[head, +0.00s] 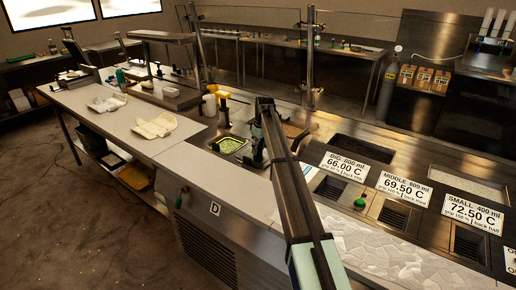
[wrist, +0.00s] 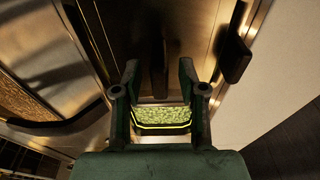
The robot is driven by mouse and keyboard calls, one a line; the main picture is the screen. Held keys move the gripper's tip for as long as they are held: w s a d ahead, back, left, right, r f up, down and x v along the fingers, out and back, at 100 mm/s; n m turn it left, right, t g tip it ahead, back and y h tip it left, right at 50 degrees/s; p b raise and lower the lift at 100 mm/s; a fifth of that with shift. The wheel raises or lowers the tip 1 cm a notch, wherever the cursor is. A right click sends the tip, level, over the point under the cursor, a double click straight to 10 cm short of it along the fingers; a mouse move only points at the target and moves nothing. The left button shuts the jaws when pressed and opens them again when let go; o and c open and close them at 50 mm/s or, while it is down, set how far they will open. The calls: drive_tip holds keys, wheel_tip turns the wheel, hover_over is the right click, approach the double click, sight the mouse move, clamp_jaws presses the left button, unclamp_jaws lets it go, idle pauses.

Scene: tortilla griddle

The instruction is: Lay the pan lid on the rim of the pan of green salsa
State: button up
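The pan of green salsa (head: 228,146) is set in the steel counter, with green salsa showing inside a bright yellow-green edge. In the wrist view the salsa pan (wrist: 160,116) shows between and below the fingers, partly hidden by my gripper's body. My gripper (head: 257,158) is just right of the pan in the head view. I cannot pick out the pan lid with certainty in either view.
A white counter (head: 120,118) with pale cloth-like pieces (head: 154,126) lies at left. White and yellow containers (head: 209,104) stand behind the salsa pan. A dark handle-like part (wrist: 235,56) sits close to the right finger. Labelled wells (head: 343,166) line the right side.

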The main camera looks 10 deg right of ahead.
sight(261, 147)
drive_tip(key=shift+r, duration=0.1)
wheel_tip(261, 147, up, 12)
drive_tip(key=s+d+b, duration=0.1)
drive_tip(key=b, duration=0.1)
drive_tip(key=shift+s+d, duration=0.15)
idle(0.4)
